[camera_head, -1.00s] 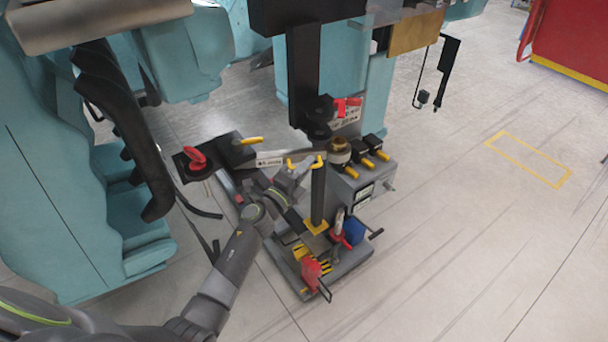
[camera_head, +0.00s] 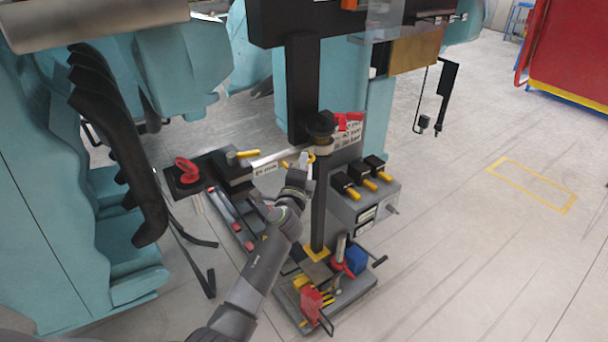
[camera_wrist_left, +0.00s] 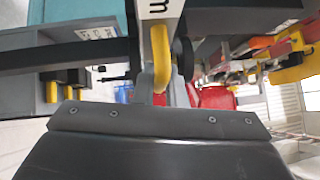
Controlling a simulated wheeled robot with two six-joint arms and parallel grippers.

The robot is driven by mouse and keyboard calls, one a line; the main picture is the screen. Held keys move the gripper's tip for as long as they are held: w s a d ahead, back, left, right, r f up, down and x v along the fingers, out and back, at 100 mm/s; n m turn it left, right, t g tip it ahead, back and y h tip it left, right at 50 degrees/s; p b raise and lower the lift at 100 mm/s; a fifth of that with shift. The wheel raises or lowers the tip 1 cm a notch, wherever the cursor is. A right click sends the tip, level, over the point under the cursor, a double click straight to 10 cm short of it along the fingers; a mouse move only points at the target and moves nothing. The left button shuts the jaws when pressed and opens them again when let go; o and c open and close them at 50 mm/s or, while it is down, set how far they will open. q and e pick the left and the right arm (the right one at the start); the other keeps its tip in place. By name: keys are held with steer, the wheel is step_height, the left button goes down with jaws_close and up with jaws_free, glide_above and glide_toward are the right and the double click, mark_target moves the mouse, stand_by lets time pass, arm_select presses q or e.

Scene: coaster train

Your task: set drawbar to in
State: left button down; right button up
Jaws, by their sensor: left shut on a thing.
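The drawbar (camera_head: 274,158) is a pale bar running from the dark coupler block at left to the black post of the stand. A yellow handle (camera_head: 311,154) is on it beside the post. My left gripper (camera_head: 304,162) is at this handle and shut on it; its fingers partly cover it in the head view. A dark round collar (camera_head: 323,146) shows at the bar's right end by the post. My right gripper is out of view.
The grey stand carries several black boxes with yellow levers (camera_head: 362,178) on its right. A red lever (camera_head: 187,170) is at the left coupler. Red and blue parts (camera_head: 355,260) sit on the base. Teal train seats (camera_head: 75,220) are close at left.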

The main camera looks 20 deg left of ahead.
arm_select(q)
steer(key=shift+w+a+y, duration=0.15)
steer(key=shift+w+y, duration=0.05)
steer(key=shift+y, duration=0.2)
steer(key=shift+r+b, duration=0.1)
steer(key=shift+b, duration=0.2)
steer(key=c, duration=1.5)
jaws_free()
steer(key=shift+a, duration=0.1)
